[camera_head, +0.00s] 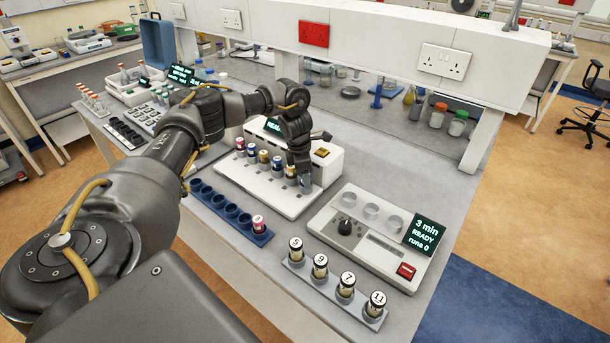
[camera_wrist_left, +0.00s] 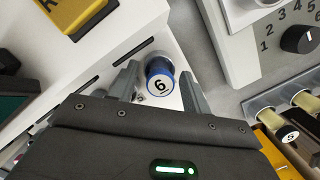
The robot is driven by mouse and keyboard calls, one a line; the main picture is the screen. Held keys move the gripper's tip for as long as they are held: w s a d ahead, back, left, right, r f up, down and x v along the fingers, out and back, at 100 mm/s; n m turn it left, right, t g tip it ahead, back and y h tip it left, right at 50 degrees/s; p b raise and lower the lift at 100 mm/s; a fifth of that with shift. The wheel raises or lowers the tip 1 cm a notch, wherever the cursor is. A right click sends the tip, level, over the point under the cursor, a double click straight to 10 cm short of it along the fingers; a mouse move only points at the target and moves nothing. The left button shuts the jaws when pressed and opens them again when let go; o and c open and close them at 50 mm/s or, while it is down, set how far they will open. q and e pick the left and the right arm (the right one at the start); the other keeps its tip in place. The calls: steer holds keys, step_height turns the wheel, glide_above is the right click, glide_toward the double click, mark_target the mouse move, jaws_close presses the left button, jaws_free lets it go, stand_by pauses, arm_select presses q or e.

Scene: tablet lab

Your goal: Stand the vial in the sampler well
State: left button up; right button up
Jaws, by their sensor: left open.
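The white sampler (camera_head: 270,190) stands mid-bench with a row of capped vials in its wells. My left gripper (camera_head: 305,184) is over the right end of that row. In the left wrist view a vial with a blue-rimmed cap marked 6 (camera_wrist_left: 161,87) is between the open fingers of the left gripper (camera_wrist_left: 160,92), with a gap visible on the right side. It looks upright at the sampler's end well; its base is hidden. In the head view the gripper hides most of this vial. The right gripper is not in view.
A blue rack (camera_head: 213,208) in front has several empty holes and one pink-capped vial (camera_head: 258,224). To the right are a grey rack of numbered vials (camera_head: 319,279) and a device with a black dial (camera_head: 345,227). A white shelf wall (camera_head: 375,45) runs behind.

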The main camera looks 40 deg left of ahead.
arm_select(q)
steer(key=shift+r, duration=0.1)
steer(key=shift+r, duration=0.2)
steer(key=r, duration=0.1)
steer(key=r+b, duration=0.1)
steer(key=r, duration=0.1)
steer(key=r+b, duration=0.1)
steer(key=shift+s+a+r, duration=0.15)
steer(key=shift+a, duration=0.15)
step_height(320, 180, up, 7)
steer(key=s+p, duration=0.1)
steer(key=shift+a+r, duration=0.15)
steer(key=shift+a, duration=0.15)
